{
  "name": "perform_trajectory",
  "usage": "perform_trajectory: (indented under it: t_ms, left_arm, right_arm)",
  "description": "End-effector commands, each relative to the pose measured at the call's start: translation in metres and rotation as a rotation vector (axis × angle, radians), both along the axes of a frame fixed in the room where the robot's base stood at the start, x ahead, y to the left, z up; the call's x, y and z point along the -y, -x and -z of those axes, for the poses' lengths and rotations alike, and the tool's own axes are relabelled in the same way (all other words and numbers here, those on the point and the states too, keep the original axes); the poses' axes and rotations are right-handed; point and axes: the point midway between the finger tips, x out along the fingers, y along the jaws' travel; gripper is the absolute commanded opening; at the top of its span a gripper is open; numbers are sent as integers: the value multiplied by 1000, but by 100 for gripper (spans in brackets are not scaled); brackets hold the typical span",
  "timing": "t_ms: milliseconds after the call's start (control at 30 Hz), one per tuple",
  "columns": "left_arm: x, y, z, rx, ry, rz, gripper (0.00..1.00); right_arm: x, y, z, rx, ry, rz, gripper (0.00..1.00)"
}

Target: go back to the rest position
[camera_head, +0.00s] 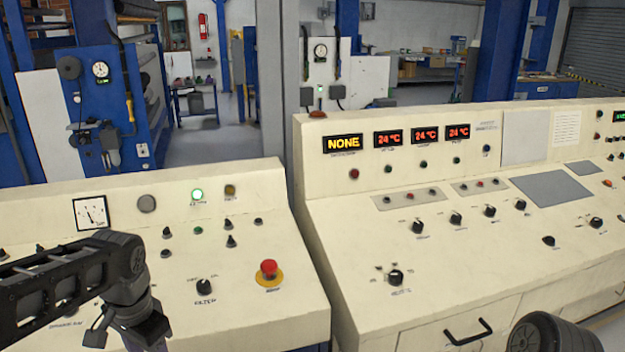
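My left arm (75,275) comes in from the left over the left control desk (240,335) and bends down at a dark joint. Its lower end runs out of the bottom edge, so the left gripper is not seen. A dark round part of my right arm (550,335) shows at the bottom right corner. The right gripper is outside the view.
The left desk has a red emergency button (269,268), a filter knob (204,287) and a gauge (91,212). Blue machines stand behind.

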Motion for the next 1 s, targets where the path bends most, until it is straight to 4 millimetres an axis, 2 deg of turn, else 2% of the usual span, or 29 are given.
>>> perform_trajectory:
  t_ms: [167,367,467,567,667,767,800,867,900,967,1000]
  left_arm:
    - [8,-24,1,102,32,-28,55]
    - [29,-52,10,228,101,-66,55]
    - [47,-68,25,285,155,-90,55]
    - [70,-81,50,330,221,-124,55]
    - [100,-89,88,359,300,-176,55]
    - [137,-82,147,359,393,-265,55]
    - [152,-73,175,347,426,-310,55]
    - [172,-51,216,320,463,-382,55]
    - [183,-34,241,295,478,-426,55]
    - [198,-2,274,247,487,-480,55]
    - [205,21,293,209,486,-510,55]
  right_arm:
    - [0,-2,0,3,0,1,0]
    - [0,-1,0,2,0,1,0]
    - [0,-1,0,2,0,1,0]
    - [0,-1,0,2,0,1,0]
    - [0,-1,0,2,0,1,0]
    - [0,-1,0,2,0,1,0]
    - [0,-1,0,2,0,1,0]
    - [0,-1,0,2,0,1,0]
    - [0,-1,0,2,0,1,0]
    - [0,-1,0,2,0,1,0]
    - [0,-1,0,2,0,1,0]
